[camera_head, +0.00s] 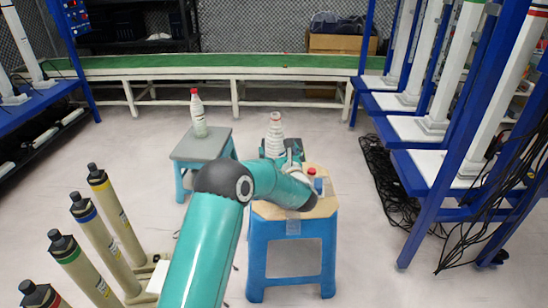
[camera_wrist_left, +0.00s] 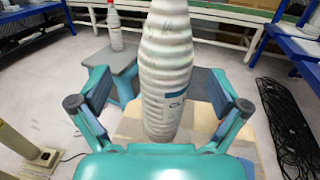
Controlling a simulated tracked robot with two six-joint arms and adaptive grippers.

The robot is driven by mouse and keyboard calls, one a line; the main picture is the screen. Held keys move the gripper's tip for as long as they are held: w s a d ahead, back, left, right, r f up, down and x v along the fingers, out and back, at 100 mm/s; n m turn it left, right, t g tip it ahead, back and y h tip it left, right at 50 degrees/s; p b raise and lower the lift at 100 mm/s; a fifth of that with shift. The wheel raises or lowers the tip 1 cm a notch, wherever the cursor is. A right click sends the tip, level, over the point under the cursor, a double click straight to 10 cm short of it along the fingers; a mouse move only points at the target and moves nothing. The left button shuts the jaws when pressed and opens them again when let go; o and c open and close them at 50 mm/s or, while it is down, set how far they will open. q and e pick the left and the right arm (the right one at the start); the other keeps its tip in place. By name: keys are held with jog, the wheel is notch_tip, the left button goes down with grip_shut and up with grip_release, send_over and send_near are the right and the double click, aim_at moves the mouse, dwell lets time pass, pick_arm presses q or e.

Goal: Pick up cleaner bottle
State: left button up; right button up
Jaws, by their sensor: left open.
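A white ribbed bottle (camera_head: 275,135) stands upright on the wooden top of a blue stool (camera_head: 290,245); my arm hides its lower part in the head view. In the left wrist view the bottle (camera_wrist_left: 166,65) fills the middle, with part of a dark label on its right side. My left gripper (camera_head: 292,160) is at the bottle. In the wrist view its fingers (camera_wrist_left: 157,95) are spread open on either side, with the bottle between them. I cannot tell whether they touch it. My right gripper is not in view.
A red-capped bottle (camera_head: 198,114) stands on a grey-topped stool (camera_head: 200,144) behind to the left. A small red-topped item (camera_head: 312,178) is on the blue stool, partly hidden. Beige cylinders (camera_head: 110,205) stand at left. A blue rack (camera_head: 440,180) and black cables (camera_head: 395,195) are at right.

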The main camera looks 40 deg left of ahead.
aim_at(278, 148)
pick_arm(q)
jog(key=w+a, duration=0.1)
jog(key=w+a+f+b, duration=0.1)
jog(key=a, duration=0.1)
jog(key=shift+w+a, duration=0.15)
jog(key=shift+w, duration=0.25)
jog(key=shift+w+a+r+b, duration=0.15)
jog(key=shift+w+a+b, duration=0.15)
jog(key=shift+a, duration=0.15)
jog(key=c, duration=1.7)
grip_shut()
